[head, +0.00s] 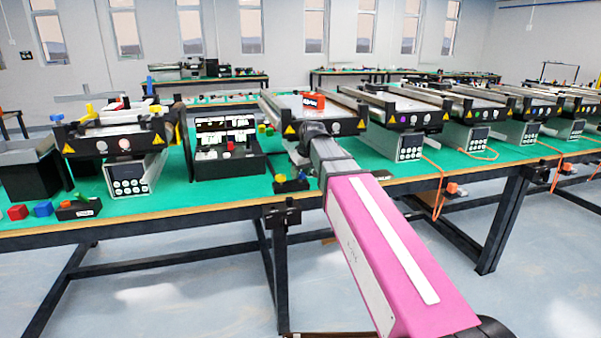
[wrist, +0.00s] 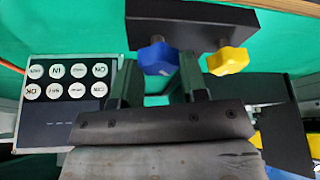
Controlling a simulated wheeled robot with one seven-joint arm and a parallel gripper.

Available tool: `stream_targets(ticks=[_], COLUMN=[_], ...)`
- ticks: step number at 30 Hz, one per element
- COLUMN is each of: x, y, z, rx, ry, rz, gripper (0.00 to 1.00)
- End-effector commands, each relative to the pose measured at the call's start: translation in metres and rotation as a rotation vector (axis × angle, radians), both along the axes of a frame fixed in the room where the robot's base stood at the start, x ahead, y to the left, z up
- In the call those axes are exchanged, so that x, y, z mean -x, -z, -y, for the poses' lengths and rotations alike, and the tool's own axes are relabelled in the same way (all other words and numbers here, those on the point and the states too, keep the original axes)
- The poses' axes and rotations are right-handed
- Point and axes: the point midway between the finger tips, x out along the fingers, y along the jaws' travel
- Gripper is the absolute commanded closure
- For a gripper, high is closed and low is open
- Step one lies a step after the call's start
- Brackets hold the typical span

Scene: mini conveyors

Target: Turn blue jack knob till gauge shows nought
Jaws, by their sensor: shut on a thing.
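The blue jack knob (wrist: 158,58) is a small lobed knob on a black block (wrist: 190,20) in the wrist view. My gripper (wrist: 161,78) has its two fingers on either side of it and is shut on it. A yellow knob (wrist: 229,60) sits on the same block, to the right and clear of the fingers. In the head view the blue knob (head: 303,175) and the block (head: 291,186) show near the table's front edge, beside my arm. The fingers are hidden there. I cannot make out a gauge reading.
A keypad box (wrist: 68,90) with a dark display showing dashes is left of my gripper in the wrist view. The green table (head: 240,195) has bare room around the block.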

Motion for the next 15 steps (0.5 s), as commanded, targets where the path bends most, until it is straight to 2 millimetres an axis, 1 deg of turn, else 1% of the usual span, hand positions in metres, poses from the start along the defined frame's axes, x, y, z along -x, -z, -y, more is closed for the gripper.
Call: stream_targets(ticks=[15], x=[-0.0026], y=[-0.0003], z=[0.0011], rx=[-0.001], ry=[-0.489], rz=[-0.001], gripper=[0.84])
